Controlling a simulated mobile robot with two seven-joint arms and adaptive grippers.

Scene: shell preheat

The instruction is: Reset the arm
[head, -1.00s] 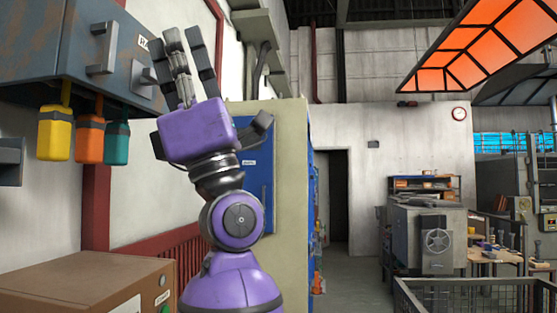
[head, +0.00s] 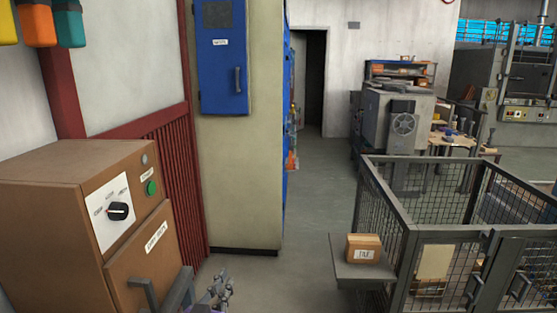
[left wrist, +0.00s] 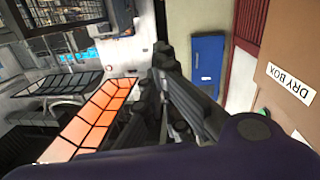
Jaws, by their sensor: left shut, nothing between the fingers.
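My left gripper (head: 215,292) shows only in part at the bottom edge of the head view, just right of the dry box. In the left wrist view its dark fingers (left wrist: 165,75) are together with nothing held. The brown dry box (head: 70,180) stands at the left, with a black knob (head: 118,211), a green button (head: 151,187) and a closed, labelled door (head: 150,255). The box also shows at the right of the left wrist view (left wrist: 290,65). My right gripper is not in view.
A blue cabinet (head: 221,60) hangs on a beige column right of the dry box. A wire-mesh fence (head: 395,215) stands at the right, with a small box (head: 363,248) on its shelf (head: 345,272). Open floor (head: 310,200) lies between.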

